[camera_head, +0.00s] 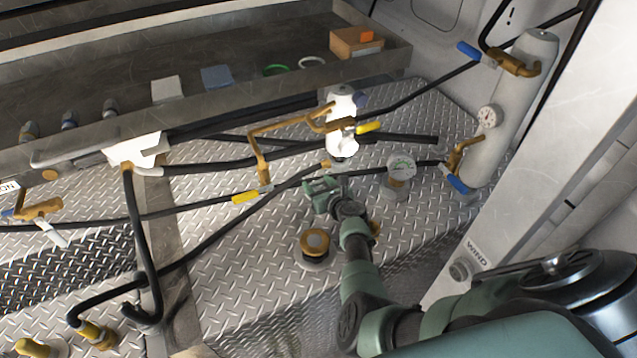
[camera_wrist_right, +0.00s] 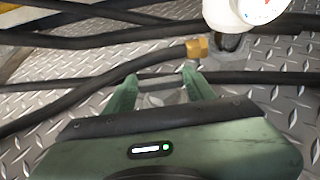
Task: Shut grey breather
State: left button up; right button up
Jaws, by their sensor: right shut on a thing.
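My right gripper (camera_head: 325,188) is below the white filter body, just above the diamond-plate floor. In the right wrist view its two green fingers (camera_wrist_right: 160,82) point away from me, with a small grey part (camera_wrist_right: 160,97) between them. This part looks like the grey breather, and the gripper is shut on it. It is mostly hidden by the gripper, so I cannot tell whether it is open or shut. My left gripper is not in view.
The white filter body (camera_head: 342,122) stands just beyond my right gripper. Black hoses (camera_head: 215,165) cross the plate. A brass hose end (camera_wrist_right: 197,48) lies near the fingers.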

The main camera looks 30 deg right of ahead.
jog(key=o, duration=1.4)
